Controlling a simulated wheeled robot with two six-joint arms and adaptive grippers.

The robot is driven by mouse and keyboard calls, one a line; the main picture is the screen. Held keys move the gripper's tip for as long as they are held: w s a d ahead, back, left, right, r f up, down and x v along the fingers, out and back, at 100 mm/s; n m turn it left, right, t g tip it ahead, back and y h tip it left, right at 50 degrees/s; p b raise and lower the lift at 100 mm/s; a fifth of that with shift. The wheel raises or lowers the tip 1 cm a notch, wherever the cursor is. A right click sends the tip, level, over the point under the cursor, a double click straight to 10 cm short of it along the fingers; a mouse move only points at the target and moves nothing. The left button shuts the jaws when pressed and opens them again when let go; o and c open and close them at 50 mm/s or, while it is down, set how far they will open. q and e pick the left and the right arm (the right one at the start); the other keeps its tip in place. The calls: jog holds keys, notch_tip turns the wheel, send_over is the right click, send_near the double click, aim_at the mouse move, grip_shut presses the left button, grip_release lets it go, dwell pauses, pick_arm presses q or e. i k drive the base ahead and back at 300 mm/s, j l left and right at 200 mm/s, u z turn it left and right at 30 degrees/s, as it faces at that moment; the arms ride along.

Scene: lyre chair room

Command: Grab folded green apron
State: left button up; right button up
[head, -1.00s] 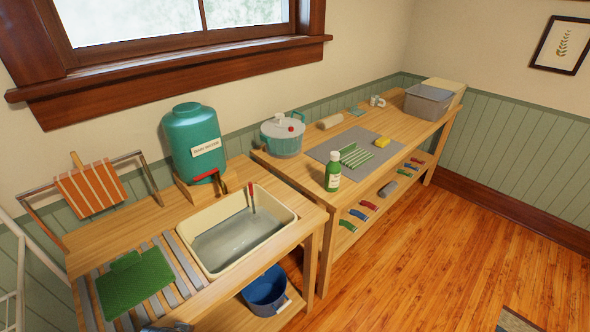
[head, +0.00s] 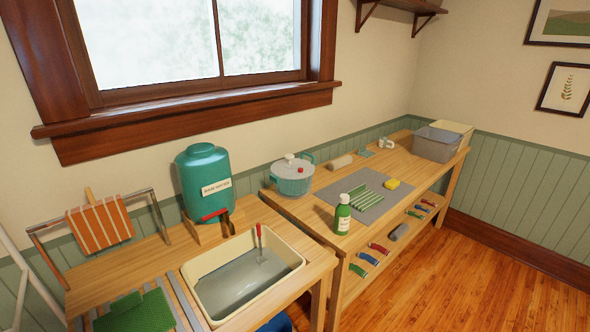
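I cannot tell for sure which thing is the folded green apron. A flat green textured piece (head: 140,314) with a small raised tab lies on the slatted part of the near bench at the lower left, cut off by the bottom edge. A green-and-white striped thing (head: 367,199) lies on a grey mat (head: 335,190) on the far bench; it could be folded cloth or a ribbed rack. Neither of my grippers is in view.
The near bench holds a sink basin (head: 200,297), a green water tank (head: 203,172) and an orange striped cloth (head: 100,225) on a rail. The far bench holds a pot (head: 292,181), a green bottle (head: 342,220) and a grey bin (head: 436,146). Floor (head: 460,270) at right is clear.

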aim_at(361, 198)
jog(key=z, duration=1.4)
jog(key=i+z, duration=0.3)
jog(key=i, duration=3.85)
jog(key=u, duration=0.45)
jog(key=i+u, duration=0.1)
jog(key=u, duration=0.4)
jog(key=l+u, duration=0.1)
jog(key=u, duration=0.35)
jog(key=i+u, duration=0.1)
jog(key=u, duration=0.35)
